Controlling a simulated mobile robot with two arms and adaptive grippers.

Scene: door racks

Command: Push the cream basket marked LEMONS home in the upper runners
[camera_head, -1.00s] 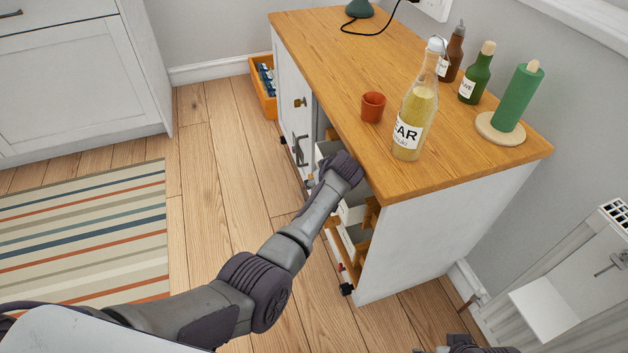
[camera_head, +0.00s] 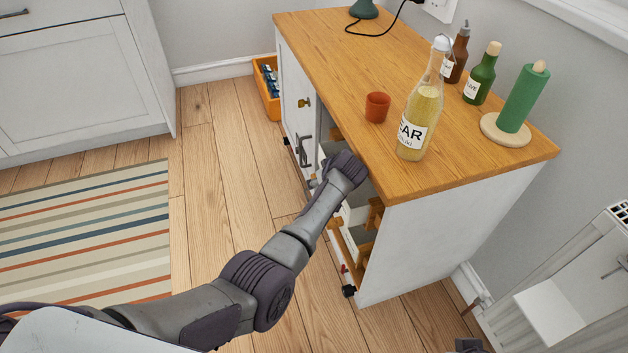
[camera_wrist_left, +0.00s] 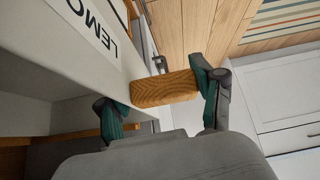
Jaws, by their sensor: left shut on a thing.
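The cream basket marked LEMONS (camera_wrist_left: 85,50) fills the upper left of the left wrist view, with only "LEMO" of its label showing. In the head view a cream strip (camera_head: 329,149) shows behind my wrist under the cabinet top; the rest is hidden. My left gripper (camera_wrist_left: 156,92) is shut on a wooden block (camera_wrist_left: 165,89) at the basket, with green finger pads at its two ends. In the head view the left gripper's fingers are hidden by my wrist. The upper runners are not clearly seen. A small dark part of my right gripper (camera_head: 468,345) shows at the bottom edge.
A lower cream basket (camera_head: 352,214) is below my wrist.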

